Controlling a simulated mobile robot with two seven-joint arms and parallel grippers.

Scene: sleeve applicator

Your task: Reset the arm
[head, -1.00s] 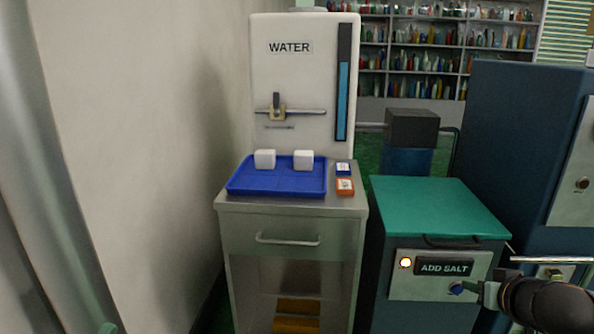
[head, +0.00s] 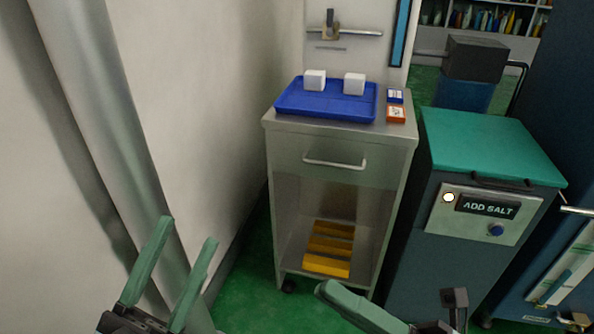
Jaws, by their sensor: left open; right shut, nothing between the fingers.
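My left gripper (head: 188,231) is at the lower left of the head view, its two green fingers spread apart with nothing between them. It is in front of the pale wall and apart from the cart. My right gripper (head: 328,289) is at the bottom middle, shut and empty, its green fingers pointing left. In the picture it overlaps the lower front of the metal cart (head: 285,160); I cannot tell the gap. The ADD SALT box (head: 385,235) stands to the right, with a round blue knob (head: 496,230) and a bright lamp (head: 449,197). No gripper is at the knob.
On the cart, a blue tray (head: 330,108) holds two white cubes (head: 315,80) (head: 354,84). A blue-and-white box (head: 395,96) and an orange box (head: 396,114) lie beside it. Yellow blocks (head: 327,265) sit on the lower shelf. A grey pipe (head: 100,120) runs along the left wall.

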